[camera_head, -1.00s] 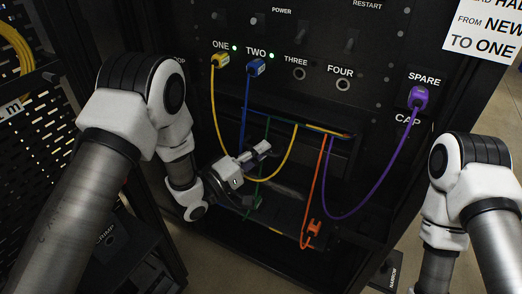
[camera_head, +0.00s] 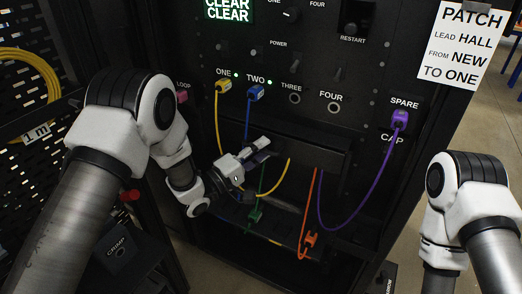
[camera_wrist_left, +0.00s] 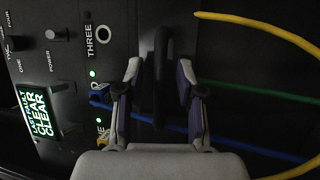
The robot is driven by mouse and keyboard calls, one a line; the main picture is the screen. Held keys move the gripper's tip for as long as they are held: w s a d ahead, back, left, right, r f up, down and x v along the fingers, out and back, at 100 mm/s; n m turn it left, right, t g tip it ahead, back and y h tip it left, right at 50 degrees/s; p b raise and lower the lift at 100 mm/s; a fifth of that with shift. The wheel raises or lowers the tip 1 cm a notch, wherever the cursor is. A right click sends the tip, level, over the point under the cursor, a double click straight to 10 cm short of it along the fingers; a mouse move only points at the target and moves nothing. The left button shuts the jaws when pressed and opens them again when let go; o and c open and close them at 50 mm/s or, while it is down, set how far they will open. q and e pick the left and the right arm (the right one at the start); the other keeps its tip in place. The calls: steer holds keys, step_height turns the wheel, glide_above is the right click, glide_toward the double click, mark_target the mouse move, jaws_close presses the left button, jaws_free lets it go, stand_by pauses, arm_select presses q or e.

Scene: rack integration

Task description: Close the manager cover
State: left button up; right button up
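The manager cover (camera_head: 315,150) is a dark bar across the rack below the numbered ports. It lies over the upper part of the cable run, with cables coming out below it. My left gripper (camera_head: 262,148) is at the cover's left end. In the left wrist view, my left gripper (camera_wrist_left: 160,80) has its fingers apart on either side of a dark upright bar, with gaps visible on both sides. I cannot tell whether that bar is the cover's edge. My right gripper is out of view; only the right arm shows.
Yellow (camera_head: 218,120), blue (camera_head: 248,115), purple (camera_head: 365,195), orange (camera_head: 311,215) and green (camera_head: 255,215) cables hang around the cover. A lower dark shelf is beneath. A paper sign (camera_head: 463,45) is at upper right. A perforated panel with a yellow coil (camera_head: 30,75) stands left.

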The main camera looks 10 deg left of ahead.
arm_select(q)
steer(key=v, duration=0.7)
steer(key=shift+s+f, duration=0.1)
steer(key=shift+a+f, duration=0.1)
